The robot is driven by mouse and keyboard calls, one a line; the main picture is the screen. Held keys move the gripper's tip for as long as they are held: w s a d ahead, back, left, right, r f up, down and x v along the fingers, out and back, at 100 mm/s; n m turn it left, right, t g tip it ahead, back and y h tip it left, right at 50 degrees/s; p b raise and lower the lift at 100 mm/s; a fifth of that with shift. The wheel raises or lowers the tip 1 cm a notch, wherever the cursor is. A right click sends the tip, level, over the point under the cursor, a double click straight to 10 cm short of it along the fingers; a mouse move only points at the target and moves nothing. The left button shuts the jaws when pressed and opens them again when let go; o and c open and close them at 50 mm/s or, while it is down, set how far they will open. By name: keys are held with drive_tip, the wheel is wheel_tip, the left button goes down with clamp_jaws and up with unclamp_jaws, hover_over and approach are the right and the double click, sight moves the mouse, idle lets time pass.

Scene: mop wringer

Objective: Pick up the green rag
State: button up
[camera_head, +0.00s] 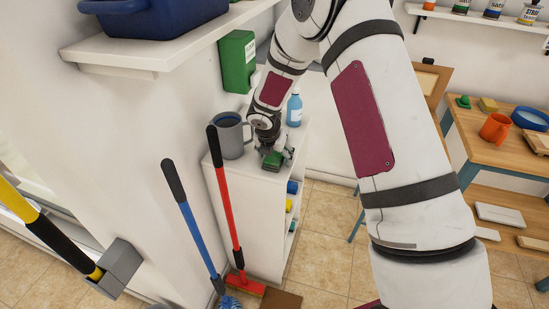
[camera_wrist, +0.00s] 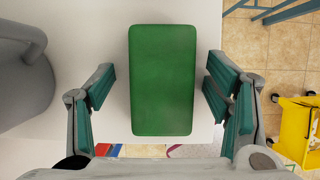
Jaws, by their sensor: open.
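A green rectangular piece (camera_wrist: 162,80), plain and block-like with slightly rounded corners, lies on the white cabinet top; it looks like the folded green rag. In the head view it shows small and partly covered (camera_head: 271,161) at the end of my arm. My gripper (camera_wrist: 161,92) is open over it, with one finger on its left and one on its right. White surface shows between the piece and each finger, so neither seems to touch it. In the head view my gripper (camera_head: 273,153) is partly hidden by its own wrist.
A grey mug-shaped container (camera_head: 231,136) stands close on the left, and a blue bottle (camera_head: 294,109) behind. Mop handles lean at the cabinet's front. A wooden table (camera_head: 495,150) at right holds a small green item (camera_head: 463,102) and an orange mug (camera_head: 494,128).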

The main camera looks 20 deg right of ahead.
sight(274, 153)
drive_tip(key=c, duration=1.3)
drive_tip(key=shift+a, duration=0.1)
drive_tip(key=shift+c, duration=0.4)
drive_tip(key=shift+a+f, duration=0.1)
drive_tip(key=shift+r, duration=0.55)
wheel_tip(274, 153, up, 3)
drive_tip(key=shift+w+f, duration=0.1)
drive_tip(key=shift+w, duration=0.05)
drive_tip(key=s+r+b, duration=0.1)
drive_tip(key=s+b, duration=0.1)
drive_tip(key=s, duration=1.4)
drive_tip(key=shift+s+d+r, duration=0.15)
drive_tip(key=shift+d+r, duration=0.05)
drive_tip(key=shift+r, duration=0.2)
